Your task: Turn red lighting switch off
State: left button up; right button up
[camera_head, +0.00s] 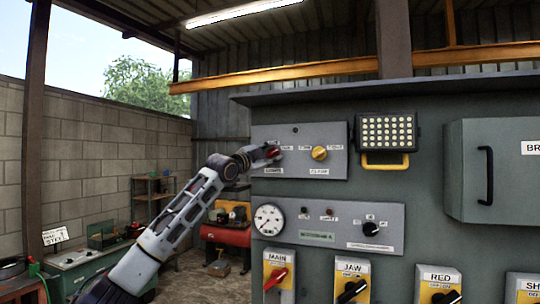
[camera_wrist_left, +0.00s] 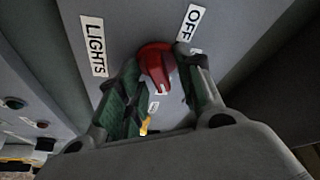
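The red lighting switch (camera_head: 272,152) is a round red knob on the upper grey panel (camera_head: 330,135), left of a yellow knob (camera_head: 319,153). My left gripper (camera_head: 262,156) reaches it from the left and covers part of it in the head view. In the left wrist view the red switch (camera_wrist_left: 156,64) sits between the two fingertips of my left gripper (camera_wrist_left: 165,75), near the labels LIGHTS (camera_wrist_left: 94,46) and OFF (camera_wrist_left: 189,23). The fingers stand apart on either side of the knob. Firm contact cannot be made out. My right gripper is not in view.
Below is a panel with a gauge (camera_head: 268,220) and a black knob (camera_head: 370,229). Yellow switch plates, including MAIN (camera_head: 279,276) and JAW (camera_head: 351,281), run along the bottom. A lit lamp (camera_head: 387,131) and a grey cabinet (camera_head: 490,170) are on the right.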

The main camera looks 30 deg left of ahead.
pick_arm(q)
grip_shut()
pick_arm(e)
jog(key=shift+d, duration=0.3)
